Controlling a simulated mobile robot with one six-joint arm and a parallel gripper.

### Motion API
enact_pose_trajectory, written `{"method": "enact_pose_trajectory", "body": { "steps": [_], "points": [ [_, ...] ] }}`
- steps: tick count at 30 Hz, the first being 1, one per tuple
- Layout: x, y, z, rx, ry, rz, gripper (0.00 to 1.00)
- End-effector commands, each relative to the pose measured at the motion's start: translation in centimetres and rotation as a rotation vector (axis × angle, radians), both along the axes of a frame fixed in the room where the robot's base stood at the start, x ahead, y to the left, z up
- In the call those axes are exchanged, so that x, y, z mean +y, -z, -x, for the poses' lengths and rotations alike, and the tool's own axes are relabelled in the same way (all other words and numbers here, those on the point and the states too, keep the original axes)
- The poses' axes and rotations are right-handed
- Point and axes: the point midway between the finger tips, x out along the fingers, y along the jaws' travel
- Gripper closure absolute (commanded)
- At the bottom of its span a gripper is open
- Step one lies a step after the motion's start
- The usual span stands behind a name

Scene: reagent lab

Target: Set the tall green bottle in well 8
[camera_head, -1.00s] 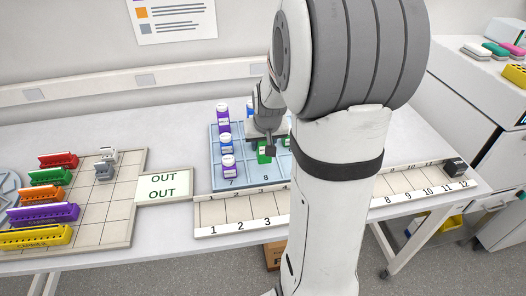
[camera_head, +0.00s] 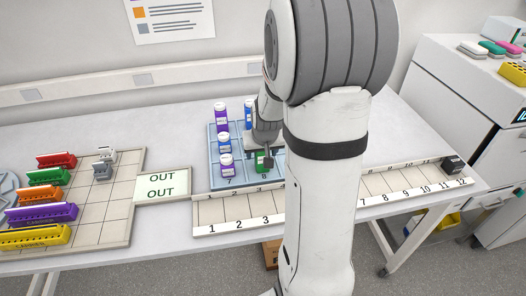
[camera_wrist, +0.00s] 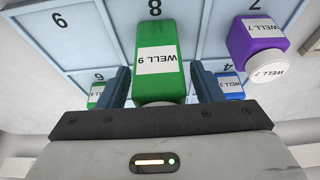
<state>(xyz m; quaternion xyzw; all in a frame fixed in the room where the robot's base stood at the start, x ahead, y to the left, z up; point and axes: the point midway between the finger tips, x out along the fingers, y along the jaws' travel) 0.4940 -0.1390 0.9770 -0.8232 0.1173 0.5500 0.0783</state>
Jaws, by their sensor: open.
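The tall green bottle (camera_head: 262,163) stands upright just behind the number 8 on the blue rack (camera_head: 214,181), in the front row. It fills the middle of the wrist view (camera_wrist: 160,60), right by the number 8, with a white label. My gripper (camera_wrist: 161,88) is open, with one finger on each side of the bottle's upper part. In the head view my gripper (camera_head: 266,138) is directly over the bottle and partly hides it. I cannot tell whether the bottle's base touches the well floor.
A purple bottle (camera_head: 227,167) stands in well 7, close to the left in the head view. A smaller green bottle (camera_wrist: 97,93) shows beside my finger. A numbered strip (camera_head: 240,211) lies in front.

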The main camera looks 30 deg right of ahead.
Motion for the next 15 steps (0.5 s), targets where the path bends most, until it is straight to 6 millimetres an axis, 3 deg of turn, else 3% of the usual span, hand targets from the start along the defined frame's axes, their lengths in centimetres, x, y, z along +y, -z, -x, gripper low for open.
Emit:
{"method": "enact_pose_trajectory", "body": {
  "steps": [10, 15],
  "points": [
    [0.1, -0.7, 0.1, -0.003, -0.001, 0.001, 0.40],
    [0.3, -3.2, 1.0, -0.006, -0.001, 0.002, 0.40]
  ]
}}
